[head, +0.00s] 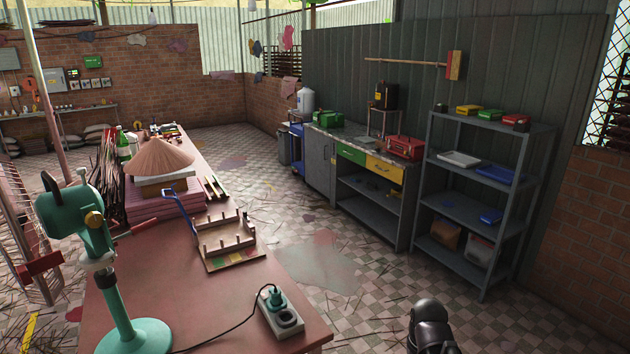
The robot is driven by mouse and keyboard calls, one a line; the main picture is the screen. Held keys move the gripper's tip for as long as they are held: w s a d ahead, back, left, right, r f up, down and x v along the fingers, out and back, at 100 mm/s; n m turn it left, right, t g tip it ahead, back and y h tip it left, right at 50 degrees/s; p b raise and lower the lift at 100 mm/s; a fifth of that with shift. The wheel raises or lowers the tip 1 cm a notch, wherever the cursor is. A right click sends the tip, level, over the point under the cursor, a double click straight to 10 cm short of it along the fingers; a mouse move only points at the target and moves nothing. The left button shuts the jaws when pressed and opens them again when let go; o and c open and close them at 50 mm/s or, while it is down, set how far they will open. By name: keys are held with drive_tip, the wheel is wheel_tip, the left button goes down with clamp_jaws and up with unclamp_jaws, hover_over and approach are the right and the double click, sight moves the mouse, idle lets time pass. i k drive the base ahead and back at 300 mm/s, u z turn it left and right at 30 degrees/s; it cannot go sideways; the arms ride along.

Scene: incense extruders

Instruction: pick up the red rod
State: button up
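A thin red rod (137,229) shows at the left in the head view. It sticks out to the right from behind or beside the head of a teal machine (74,220) and slants slightly upward. Its left end is hidden, and I cannot tell whether it is attached to the machine. The machine stands on a round teal base on the reddish table (200,300). A dark rounded part of my arm shows at the bottom edge, right of the table. My gripper's fingers do not show.
A wooden peg rack (232,258) with a blue-handled tool (180,212) beside it, and a power strip (281,315) with a black cord lie on the table. A conical hat (160,158) tops a stack behind. A grey shelf (470,213) stands right; open tiled floor lies between.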

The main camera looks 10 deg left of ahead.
sight(207, 194)
drive_tip(key=z, duration=0.2)
drive_tip(key=i, duration=3.1)
drive_tip(key=u, duration=0.75)
drive_tip(key=i, duration=0.8)
drive_tip(key=u, duration=0.75)
drive_tip(key=i, duration=0.6)
drive_tip(key=u, duration=0.6)
drive_tip(key=i, duration=0.65)
drive_tip(key=u, duration=0.35)
